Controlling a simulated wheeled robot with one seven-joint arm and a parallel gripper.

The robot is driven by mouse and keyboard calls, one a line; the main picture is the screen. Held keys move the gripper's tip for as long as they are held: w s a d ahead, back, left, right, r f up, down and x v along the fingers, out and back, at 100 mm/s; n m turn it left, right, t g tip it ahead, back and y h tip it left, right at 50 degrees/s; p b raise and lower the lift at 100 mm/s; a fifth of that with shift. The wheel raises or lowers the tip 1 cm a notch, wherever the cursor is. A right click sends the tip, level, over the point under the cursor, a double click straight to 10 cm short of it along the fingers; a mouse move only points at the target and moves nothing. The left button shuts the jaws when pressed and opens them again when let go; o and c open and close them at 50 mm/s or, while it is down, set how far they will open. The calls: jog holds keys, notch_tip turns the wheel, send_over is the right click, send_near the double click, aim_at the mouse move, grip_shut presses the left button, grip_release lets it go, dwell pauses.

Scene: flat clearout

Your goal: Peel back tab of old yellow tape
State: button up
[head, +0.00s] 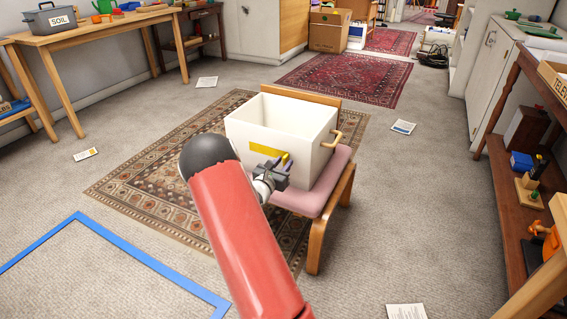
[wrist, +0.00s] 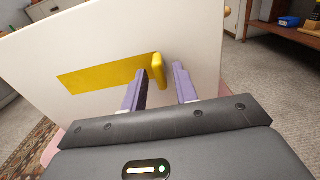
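The old yellow tape (head: 264,149) is a flat strip on the front face of a white box (head: 313,165). In the wrist view the tape (wrist: 95,79) runs across the white face and its right end is a raised yellow tab (wrist: 158,72). My gripper (head: 276,163) is at the box's front face, by the right end of the tape. In the wrist view my gripper (wrist: 159,70) has its two purple fingers apart, with the tab between them. A gap shows on each side of the tab. The head view is too small to show the tab clearly.
The box is open-topped, has a wooden handle (head: 333,139) on its right side, and stands on a pink-seated chair (head: 318,190) on a patterned rug (head: 150,185). A dark wooden shelf (head: 500,175) is at right. A table (head: 95,33) is at upper left. Papers lie on the carpet.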

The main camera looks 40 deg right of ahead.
grip_shut()
jog(key=shift+w+a, duration=0.35)
jog(key=shift+w, duration=0.4)
jog(key=shift+w+a, duration=0.3)
jog(key=shift+w, duration=0.5)
jog(key=shift+w+a, duration=0.35)
jog(key=shift+w, duration=0.4)
jog(key=shift+w+b, duration=0.15)
jog(key=shift+b, duration=0.15)
